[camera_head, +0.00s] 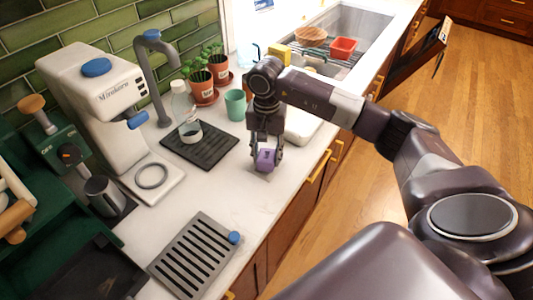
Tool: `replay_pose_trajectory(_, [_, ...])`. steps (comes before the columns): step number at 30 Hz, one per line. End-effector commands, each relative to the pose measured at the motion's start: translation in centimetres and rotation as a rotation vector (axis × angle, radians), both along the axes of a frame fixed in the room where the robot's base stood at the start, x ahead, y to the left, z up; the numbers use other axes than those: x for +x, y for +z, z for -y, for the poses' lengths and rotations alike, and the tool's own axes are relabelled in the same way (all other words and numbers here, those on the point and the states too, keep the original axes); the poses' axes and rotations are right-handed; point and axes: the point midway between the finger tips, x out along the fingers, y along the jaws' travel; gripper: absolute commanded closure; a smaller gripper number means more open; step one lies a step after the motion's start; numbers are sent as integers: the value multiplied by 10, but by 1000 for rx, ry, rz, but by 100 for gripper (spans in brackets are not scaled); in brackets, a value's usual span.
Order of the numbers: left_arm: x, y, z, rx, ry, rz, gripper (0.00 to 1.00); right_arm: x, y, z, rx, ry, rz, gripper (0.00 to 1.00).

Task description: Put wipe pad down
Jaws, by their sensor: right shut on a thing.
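The wipe pad (265,160) is a small purple block at the front part of the white counter. My right gripper (266,150) points down and is shut on it. The pad is at or just above the counter top; I cannot tell whether it touches. The gripper fingers hide part of the pad. My left gripper is not in view.
A black drip mat (215,149) with a glass vessel on it lies left of the pad. A teal cup (236,105) and potted plants (218,68) stand behind. A grey slotted tray (196,262) lies nearer. Bare counter (225,190) lies between. The sink (345,35) is at the back.

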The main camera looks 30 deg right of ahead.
Motion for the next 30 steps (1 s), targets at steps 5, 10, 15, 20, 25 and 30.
replay_pose_trajectory(5, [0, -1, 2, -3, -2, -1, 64, 0, 0, 0, 1, 0, 1, 84])
replay_pose_trajectory(10, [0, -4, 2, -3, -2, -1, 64, 0, -2, 0, 1, 0, 1, 59])
replay_pose_trajectory(15, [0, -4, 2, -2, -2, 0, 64, 0, -2, 0, 1, 0, 1, 47])
replay_pose_trajectory(20, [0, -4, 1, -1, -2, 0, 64, 0, -2, 0, 1, 0, 1, 47])
replay_pose_trajectory(25, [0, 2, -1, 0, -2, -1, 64, 0, 4, 0, 1, 0, 1, 47])
replay_pose_trajectory(30, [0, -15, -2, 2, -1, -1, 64, 2, 29, 0, 1, 1, 8, 47])
